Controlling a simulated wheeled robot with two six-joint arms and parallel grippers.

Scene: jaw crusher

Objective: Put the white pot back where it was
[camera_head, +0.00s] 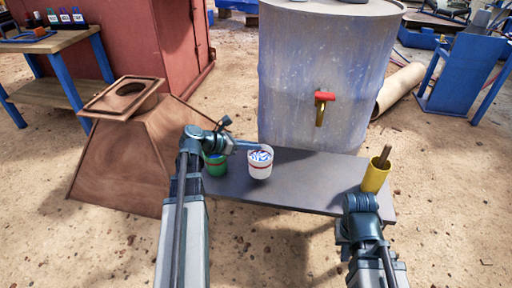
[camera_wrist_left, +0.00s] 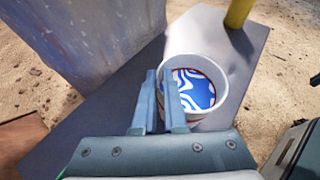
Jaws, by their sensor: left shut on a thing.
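The white pot (camera_head: 260,171), with a red band and a blue-and-white patterned inside, is upright at the grey bench (camera_head: 310,182), left of its middle. I cannot tell whether its base touches the bench. My left gripper (camera_head: 250,147) is shut on the pot's rim. In the left wrist view the fingers (camera_wrist_left: 162,92) straddle the near left wall of the white pot (camera_wrist_left: 218,72). My right gripper (camera_head: 361,196) is near the yellow pot (camera_head: 375,179) at the bench's right end. Its fingers cannot be made out.
A green pot (camera_head: 216,164) stands left of the white pot, partly behind my left wrist. A large metal barrel (camera_head: 310,95) with a red-handled tap (camera_head: 323,98) stands behind the bench. A rusty hopper (camera_head: 125,155) is at the left. The bench between the white and yellow pots is clear.

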